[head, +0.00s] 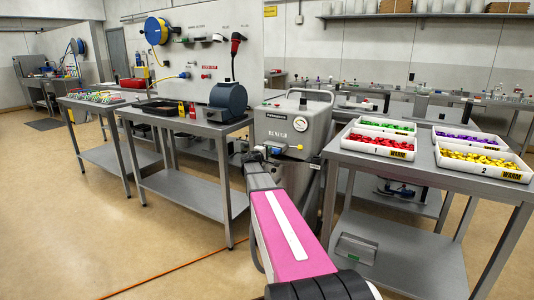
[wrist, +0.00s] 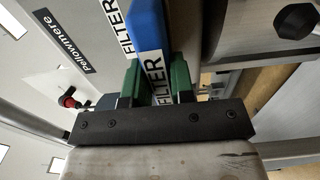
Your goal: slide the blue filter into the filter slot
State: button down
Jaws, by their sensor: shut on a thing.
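In the wrist view, the blue filter (wrist: 148,28) stands between the green fingers of my gripper (wrist: 156,80), which is shut on it. Its white lower part carries the word FILTER. The far end of the filter runs out of the top of the view. A second FILTER label (wrist: 116,22) is on the pale machine panel just left of the filter. The filter slot itself cannot be made out. In the head view, the grey machine (head: 291,121) with a round gauge stands beyond my pink arm, and the gripper is too small and covered there to read.
A red-and-black knob (wrist: 68,101) sticks out left of the gripper, and a dark knob (wrist: 296,20) is at right. In the head view, a table with trays of coloured pieces (head: 382,138) stands right of the machine, and a workbench (head: 187,124) stands left.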

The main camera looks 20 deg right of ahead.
jog(key=shift+w+d, duration=0.3)
jog(key=shift+d, duration=0.1)
jog(key=c, duration=0.9)
grip_release()
jog(key=shift+s+a, duration=0.1)
jog(key=v, duration=1)
jog(key=shift+s+a, duration=0.2)
jog(key=shift+a, duration=0.05)
